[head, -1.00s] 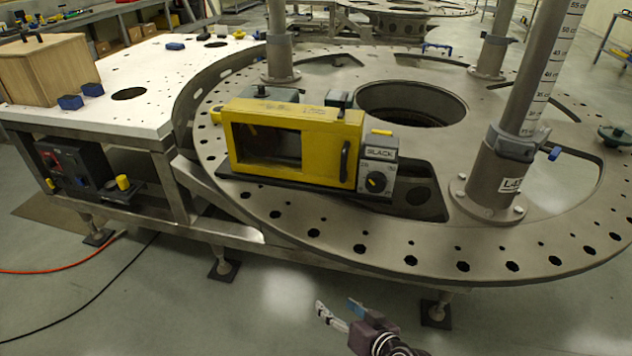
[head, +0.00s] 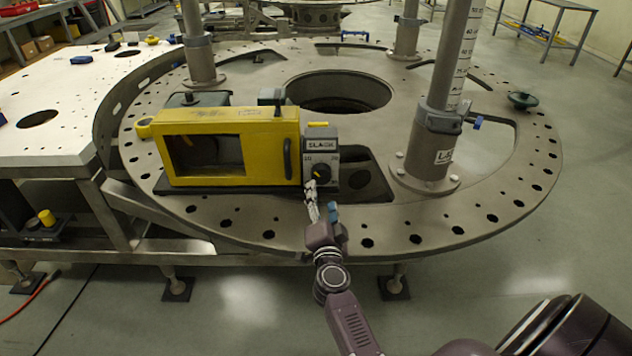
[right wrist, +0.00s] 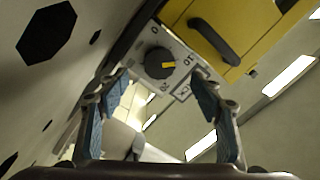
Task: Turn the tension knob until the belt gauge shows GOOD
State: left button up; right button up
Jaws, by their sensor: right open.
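The tension knob (head: 321,172) is a round black knob with a yellow mark, on the grey front panel of a small control box. The belt gauge (head: 321,146) above it reads SLACK. The box joins the right end of a yellow housing (head: 230,127) with a window and a black handle. My right gripper (head: 322,205) is open just in front of and below the knob. In the right wrist view the knob (right wrist: 159,63) shows beyond the open blue-padded fingers (right wrist: 160,98), apart from them. My left gripper is not in view.
The box stands on a round steel turret plate (head: 250,228) with many holes. A grey post (head: 436,110) labelled L-shaped text rises to the right. A white table (head: 50,90) adjoins at left. The plate's front rim is clear.

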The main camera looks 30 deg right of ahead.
aim_at(321, 178)
jog(key=b+x, duration=0.1)
jog(key=x, duration=0.5)
jog(key=shift+w+d, duration=0.1)
jog(key=shift+d, duration=0.05)
jog(key=shift+w+d, duration=0.35)
jog(key=shift+w, duration=0.15)
jog(key=c, duration=1.2)
jog(key=shift+o, duration=0.2)
